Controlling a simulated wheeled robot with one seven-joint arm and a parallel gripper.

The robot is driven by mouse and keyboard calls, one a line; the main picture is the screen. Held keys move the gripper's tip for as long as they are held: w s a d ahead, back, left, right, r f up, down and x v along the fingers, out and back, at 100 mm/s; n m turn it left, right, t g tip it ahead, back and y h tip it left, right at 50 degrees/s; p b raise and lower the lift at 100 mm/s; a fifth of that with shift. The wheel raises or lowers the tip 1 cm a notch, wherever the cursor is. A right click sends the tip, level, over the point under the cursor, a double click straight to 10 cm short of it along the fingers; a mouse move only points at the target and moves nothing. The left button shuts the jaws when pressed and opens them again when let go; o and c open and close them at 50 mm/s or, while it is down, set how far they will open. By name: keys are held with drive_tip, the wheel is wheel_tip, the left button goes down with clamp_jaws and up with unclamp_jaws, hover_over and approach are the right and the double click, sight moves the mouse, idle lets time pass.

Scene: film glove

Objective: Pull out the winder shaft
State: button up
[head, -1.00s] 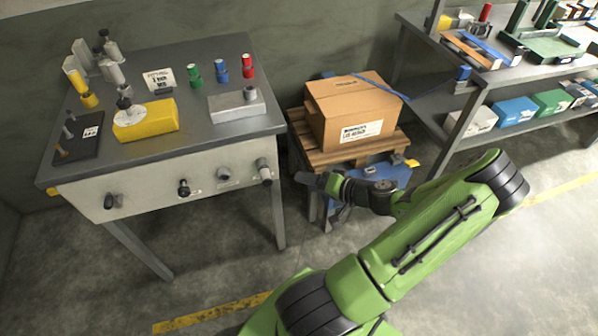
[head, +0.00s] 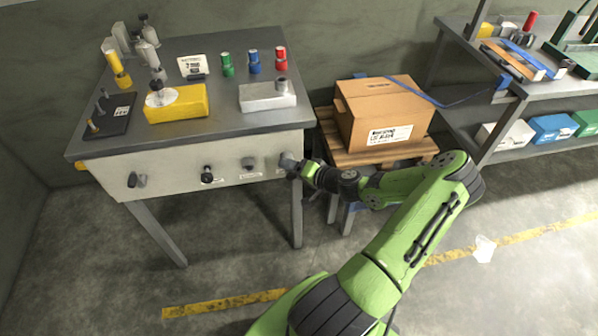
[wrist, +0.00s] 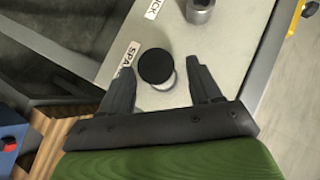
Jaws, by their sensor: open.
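The workbench's pale front panel (head: 110,187) carries a row of protruding fittings. My gripper (head: 292,165) is at the right end of this row, close to the rightmost fitting and partly covering it. In the wrist view my open gripper (wrist: 160,72) has a finger on either side of a round black-ended fitting (wrist: 156,66), with no visible contact. A label beside it starts with "SPA"; a finger hides the rest. A grey hollow fitting (wrist: 201,10) is farther along the panel. A black knob (head: 208,174) and a darker knob (head: 137,181) are farther left. I cannot tell which is the winder shaft.
The bench top (head: 215,105) holds a yellow block (head: 180,106), a grey block (head: 262,97) and several coloured cylinders. A cardboard box (head: 380,108) on a pallet (head: 330,130) stands to the right. A white object (head: 483,248) lies on the floor.

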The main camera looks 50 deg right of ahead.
drive_tip(key=c, duration=1.1)
drive_tip(key=shift+s+a, duration=0.25)
drive_tip(key=shift+s, duration=0.15)
drive_tip(key=shift+s+a+b, duration=0.25)
drive_tip(key=shift+s+a, duration=0.4)
drive_tip(key=shift+s, duration=0.3)
drive_tip(key=shift+s+a+b, duration=0.2)
drive_tip(key=shift+s+a, duration=0.45)
drive_tip(key=shift+s, duration=0.25)
drive_tip(key=shift+s+a+b, duration=0.25)
drive_tip(key=shift+s+a, duration=0.2)
drive_tip(key=shift+s, duration=0.2)
drive_tip(key=shift+s+a+b, duration=0.25)
drive_tip(key=shift+s+a, duration=0.15)
drive_tip(key=shift+s, duration=0.2)
